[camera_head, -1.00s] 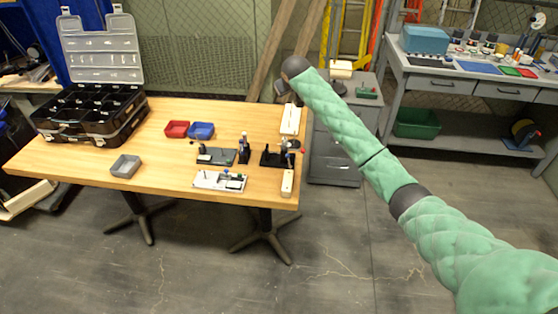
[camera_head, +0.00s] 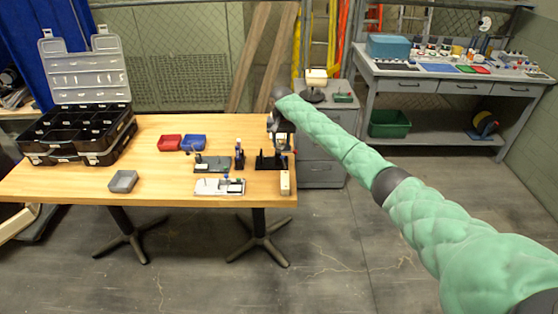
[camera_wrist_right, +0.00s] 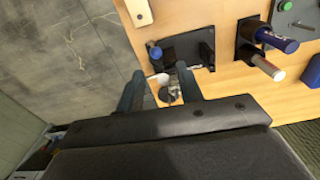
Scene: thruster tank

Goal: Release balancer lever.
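A black fixture (camera_head: 270,163) with upright posts stands near the right edge of the wooden table in the head view. It also shows in the right wrist view (camera_wrist_right: 188,47), with a blue knob (camera_wrist_right: 155,52) at its left. I cannot tell for sure which part is the balancer lever. My right gripper (camera_head: 281,129) is over the table's right end, just behind that fixture. In the wrist view its two fingers (camera_wrist_right: 160,76) are apart. A small pale and dark part (camera_wrist_right: 165,86) shows between them; contact cannot be told. My left gripper is out of view.
A grey-and-black fixture (camera_head: 212,163) and a white fixture (camera_head: 220,187) sit close by on the table. A pale block (camera_head: 285,183) lies at its front right.

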